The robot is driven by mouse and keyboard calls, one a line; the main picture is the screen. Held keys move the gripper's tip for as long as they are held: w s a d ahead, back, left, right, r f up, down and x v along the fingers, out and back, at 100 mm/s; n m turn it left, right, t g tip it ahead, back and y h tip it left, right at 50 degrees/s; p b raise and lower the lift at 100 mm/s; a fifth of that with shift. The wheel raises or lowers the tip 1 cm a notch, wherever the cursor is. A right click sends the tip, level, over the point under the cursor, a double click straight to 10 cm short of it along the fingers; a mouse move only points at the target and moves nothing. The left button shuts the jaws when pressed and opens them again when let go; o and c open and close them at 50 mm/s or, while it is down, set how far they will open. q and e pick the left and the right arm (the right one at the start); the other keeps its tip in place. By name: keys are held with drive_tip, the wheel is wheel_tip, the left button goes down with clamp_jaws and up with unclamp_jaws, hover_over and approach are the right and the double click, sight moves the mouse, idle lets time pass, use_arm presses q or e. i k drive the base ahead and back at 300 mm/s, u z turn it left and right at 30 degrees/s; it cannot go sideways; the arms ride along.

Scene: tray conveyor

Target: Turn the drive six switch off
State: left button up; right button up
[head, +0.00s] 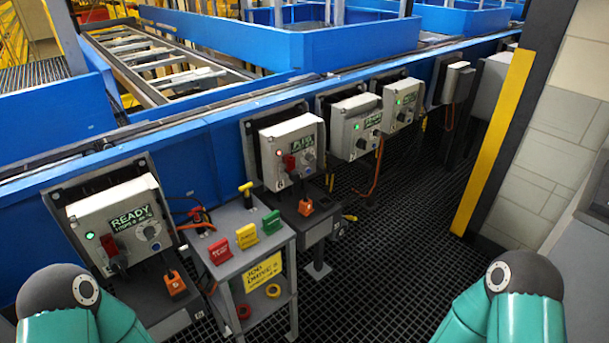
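Several grey switch boxes hang along the blue conveyor frame. The nearest box (88,217) has a green display reading READY, a round grey knob (150,232), a red-and-grey handle (114,252) and a lit green lamp. A second box (275,137) has a similar lit display, a red handle (290,164) and a knob (308,157). A third box (345,128) and a fourth box (393,97) are farther right. The drive numbers are too small to read, so I cannot tell which is drive six. Only my arm links show at the bottom corners; both grippers are out of view.
A grey cart (228,272) between the two nearest boxes holds red, yellow and green tags and a yellow sign (263,271). Orange plugs (175,286) hang below the boxes. A yellow-edged post (492,142) stands at right.

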sight(295, 176)
drive_tip(key=i, duration=0.85)
drive_tip(key=u, duration=0.05)
